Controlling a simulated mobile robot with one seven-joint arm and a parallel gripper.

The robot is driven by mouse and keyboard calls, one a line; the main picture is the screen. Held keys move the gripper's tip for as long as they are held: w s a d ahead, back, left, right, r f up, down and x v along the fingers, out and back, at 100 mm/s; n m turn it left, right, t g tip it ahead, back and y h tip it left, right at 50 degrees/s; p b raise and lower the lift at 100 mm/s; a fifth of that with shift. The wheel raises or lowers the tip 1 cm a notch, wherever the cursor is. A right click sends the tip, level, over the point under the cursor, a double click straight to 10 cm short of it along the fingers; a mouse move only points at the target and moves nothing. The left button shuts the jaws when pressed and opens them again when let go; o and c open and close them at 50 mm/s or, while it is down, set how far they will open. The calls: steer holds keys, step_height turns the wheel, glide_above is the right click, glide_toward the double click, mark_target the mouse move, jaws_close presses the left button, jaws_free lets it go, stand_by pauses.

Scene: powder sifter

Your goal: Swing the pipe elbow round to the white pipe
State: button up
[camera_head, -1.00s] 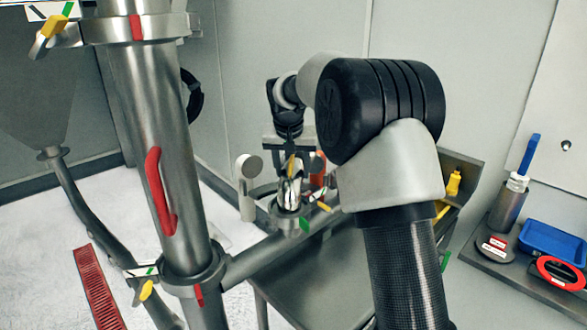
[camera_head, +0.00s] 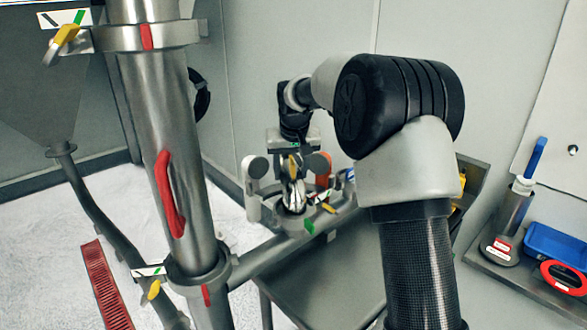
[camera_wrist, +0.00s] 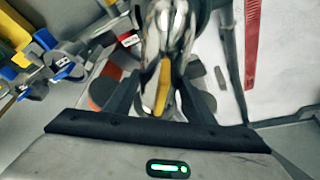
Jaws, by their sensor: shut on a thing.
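The pipe elbow (camera_head: 296,194) is a shiny chrome bend with a yellow lever, standing at the junction beyond the big steel column. It also fills the top middle of the wrist view (camera_wrist: 172,35). My gripper (camera_head: 293,178) is above it with its fingers closed around the elbow, one on each side, and hides part of it. The white pipe (camera_head: 253,207) stands upright just left of the elbow, under a grey round cap. The elbow's open end is hard to make out, and I cannot tell which pipe it faces.
An orange-red pipe (camera_head: 323,172) stands right of the elbow. The steel column (camera_head: 160,120) with red handle rises at left. A steel table (camera_head: 325,275) lies below. A blue tray (camera_head: 556,243) and red tool sit on the right shelf. A red grating (camera_head: 104,285) lies on the floor.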

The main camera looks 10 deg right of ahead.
steer(key=shift+a+r+n, duration=0.1)
steer(key=shift+a+n, duration=0.1)
steer(key=shift+n, duration=0.1)
steer(key=shift+a+n+y+p, duration=0.4)
steer(key=shift+a+n+p, duration=0.1)
steer(key=shift+n, duration=0.3)
steer(key=shift+s+a+n+y+p, duration=0.15)
steer(key=shift+a+n+y+p, duration=0.35)
steer(key=shift+n, duration=0.4)
steer(key=shift+a, duration=0.1)
steer(key=shift+s+a+n+p, duration=0.3)
steer(key=shift+a+n, duration=0.15)
steer(key=shift+n, duration=0.45)
steer(key=shift+a+n+y, duration=0.2)
steer(key=shift+n+y, duration=0.1)
steer(key=o, duration=1.7)
steer(key=shift+c, duration=0.2)
